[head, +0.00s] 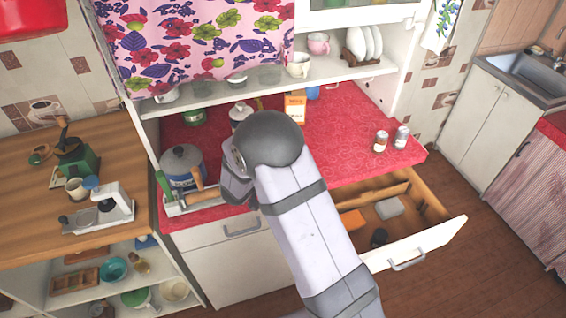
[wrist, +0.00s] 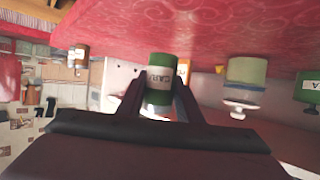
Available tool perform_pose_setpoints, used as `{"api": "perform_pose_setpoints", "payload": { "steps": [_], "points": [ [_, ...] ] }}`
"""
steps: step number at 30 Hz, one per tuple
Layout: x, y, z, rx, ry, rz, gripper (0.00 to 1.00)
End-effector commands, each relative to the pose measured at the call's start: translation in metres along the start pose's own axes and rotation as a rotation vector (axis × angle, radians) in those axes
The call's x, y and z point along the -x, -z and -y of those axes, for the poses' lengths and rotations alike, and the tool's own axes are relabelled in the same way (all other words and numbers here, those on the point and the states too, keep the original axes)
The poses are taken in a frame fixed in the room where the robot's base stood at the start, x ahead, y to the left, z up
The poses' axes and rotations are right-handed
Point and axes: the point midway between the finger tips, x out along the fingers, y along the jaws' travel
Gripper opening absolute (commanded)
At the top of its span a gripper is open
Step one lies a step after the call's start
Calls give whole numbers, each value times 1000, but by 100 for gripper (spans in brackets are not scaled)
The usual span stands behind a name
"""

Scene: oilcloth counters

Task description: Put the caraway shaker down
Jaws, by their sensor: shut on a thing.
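In the wrist view, my gripper (wrist: 160,92) is shut on the caraway shaker (wrist: 160,70), a small green container with a pale label on which part of a word shows. One dark finger is on each side of it. The red oilcloth counter (wrist: 130,25) fills the top of that view, close to the shaker's end; I cannot tell whether they touch. In the head view, the same red counter (head: 345,148) shows, while my arm hides the fingers and the shaker.
Two small shakers, one red-brown (head: 380,142) and one grey (head: 401,137), stand at the counter's right. A lidded blue pot (head: 183,170) stands left, an orange carton (head: 294,107) behind. A drawer (head: 430,247) is open below. Clear cloth lies between carton and shakers.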

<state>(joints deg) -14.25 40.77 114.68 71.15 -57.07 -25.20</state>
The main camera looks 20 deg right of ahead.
Motion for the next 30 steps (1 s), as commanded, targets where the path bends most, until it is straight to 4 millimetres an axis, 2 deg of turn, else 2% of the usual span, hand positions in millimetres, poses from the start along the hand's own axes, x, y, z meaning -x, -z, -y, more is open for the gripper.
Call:
{"api": "perform_pose_setpoints", "payload": {
  "steps": [8,18,30],
  "points": [
    [-3,-6,0,2,0,-1,9],
    [-15,-37,0,1,0,-1,9],
    [-17,-41,0,-1,0,-2,9]
  ]
}}
